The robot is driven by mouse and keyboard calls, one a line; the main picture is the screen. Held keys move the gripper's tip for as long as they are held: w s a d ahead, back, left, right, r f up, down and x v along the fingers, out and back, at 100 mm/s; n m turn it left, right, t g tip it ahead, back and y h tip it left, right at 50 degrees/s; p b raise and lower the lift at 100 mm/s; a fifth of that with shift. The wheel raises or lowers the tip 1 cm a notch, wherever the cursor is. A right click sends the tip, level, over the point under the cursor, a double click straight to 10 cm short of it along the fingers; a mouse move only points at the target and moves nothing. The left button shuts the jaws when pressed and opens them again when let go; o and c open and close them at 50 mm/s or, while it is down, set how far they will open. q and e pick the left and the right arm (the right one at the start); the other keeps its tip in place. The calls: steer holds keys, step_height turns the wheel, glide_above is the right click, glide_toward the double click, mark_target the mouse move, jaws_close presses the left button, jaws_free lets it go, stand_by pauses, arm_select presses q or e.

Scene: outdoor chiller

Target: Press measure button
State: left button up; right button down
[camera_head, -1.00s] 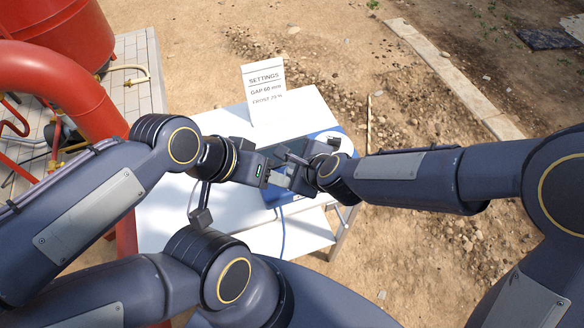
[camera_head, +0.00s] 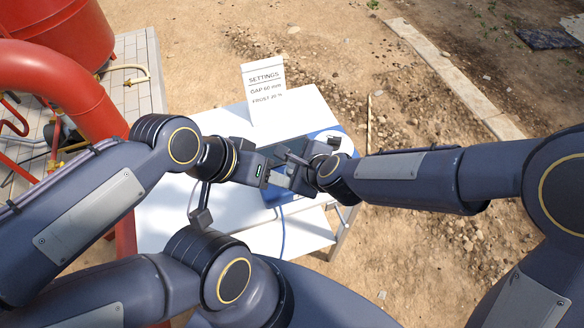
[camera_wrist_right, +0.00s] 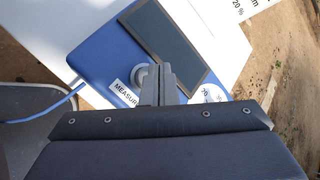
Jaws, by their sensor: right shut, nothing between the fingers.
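The blue measuring device (camera_head: 343,136) sits on the white table and is largely covered by my arms in the head view. In the right wrist view the device (camera_wrist_right: 90,58) shows a dark screen (camera_wrist_right: 163,40), a round grey button (camera_wrist_right: 139,76) and a white "MEASURE" label (camera_wrist_right: 125,93) beside it. My right gripper (camera_wrist_right: 158,72) is shut and empty, its fingertips over or against the button's edge; contact cannot be told. In the head view my right gripper (camera_head: 300,163) is over the device. My left gripper (camera_head: 268,172) is close beside it, its fingers unclear.
A white sign (camera_head: 265,92) reading "SETTINGS, GAP 60 mm, FROST 20 %" stands at the back of the white table (camera_head: 170,215). A blue cable (camera_wrist_right: 50,112) runs from the device. Red pipework (camera_head: 75,90) stands at the left. Bare ground lies to the right.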

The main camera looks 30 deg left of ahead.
steer(key=shift+f+b, duration=0.55)
steer(key=shift+f, duration=0.25)
stand_by(0.5)
steer(key=shift+r, duration=0.1)
steer(key=shift+r+p, duration=0.9)
step_height(320, 180, up, 5)
steer(key=p, duration=0.4)
steer(key=shift+r+p, duration=0.1)
steer(key=shift+p, duration=0.3)
stand_by(0.5)
